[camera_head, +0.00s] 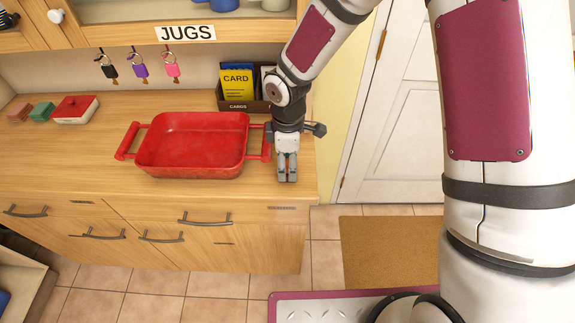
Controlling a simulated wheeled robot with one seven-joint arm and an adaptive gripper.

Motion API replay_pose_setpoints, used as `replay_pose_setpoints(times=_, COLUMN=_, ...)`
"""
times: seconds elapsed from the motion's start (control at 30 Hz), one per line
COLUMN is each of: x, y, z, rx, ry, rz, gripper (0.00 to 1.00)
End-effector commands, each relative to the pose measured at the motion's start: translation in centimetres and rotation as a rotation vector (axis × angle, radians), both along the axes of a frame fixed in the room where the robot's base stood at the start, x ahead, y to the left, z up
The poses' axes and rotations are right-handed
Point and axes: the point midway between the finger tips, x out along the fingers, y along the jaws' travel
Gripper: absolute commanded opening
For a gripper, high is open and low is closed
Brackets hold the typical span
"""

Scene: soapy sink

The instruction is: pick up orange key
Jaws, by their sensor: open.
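Three keys with coloured heads hang from hooks under the shelf: a black key (110,70), a purple key (140,70) and a pink key (172,69). I see no key that is clearly orange in this view. My gripper (287,178) points down over the right end of the wooden counter, just right of the red dish's handle. It is open, with its fingers close together in the picture, and nothing shows between them. The keys are well to its left and further back.
A red roasting dish (192,171) with two handles stands on the counter (60,150) between my gripper and the keys. A card box (238,105) stands behind my arm. A red-lidded box (75,110) and small blocks lie at left. The counter's front left is clear.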

Motion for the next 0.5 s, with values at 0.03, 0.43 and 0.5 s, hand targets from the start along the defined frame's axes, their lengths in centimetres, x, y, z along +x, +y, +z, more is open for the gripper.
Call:
replay_pose_setpoints(times=0.03, x=-0.01, y=0.01, z=-0.21, rx=0.0, ry=0.0, rz=0.001, gripper=0.49)
replay_pose_setpoints(times=0.43, x=0.03, y=-0.01, z=-0.29, rx=0.0, ry=-0.001, rz=0.0, gripper=0.11)
replay_pose_setpoints(times=0.5, x=0.03, y=-0.01, z=-0.29, rx=0.0, ry=-0.001, rz=0.0, gripper=0.1)
